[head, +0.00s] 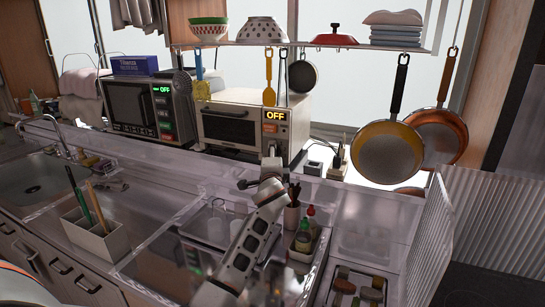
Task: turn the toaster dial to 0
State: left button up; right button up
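The cream toaster (237,128) stands on the back counter at centre. It has a dark window, and its panel display (276,115) reads OFF above an orange label. My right arm reaches up from the bottom of the head view. Its gripper (270,158) is at the lower right front of the toaster, just below the panel. The dial is not distinguishable; the gripper seems to cover that area. Whether the gripper touches it, or is open or shut, I cannot tell. My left gripper is not in view.
A microwave (130,105) with a green OFF display stands left of the toaster. Utensils and pans (387,152) hang from the shelf (270,43) above. Bottles (304,236) and a utensil holder stand in front of the toaster, close to my arm. A sink (40,180) is at left.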

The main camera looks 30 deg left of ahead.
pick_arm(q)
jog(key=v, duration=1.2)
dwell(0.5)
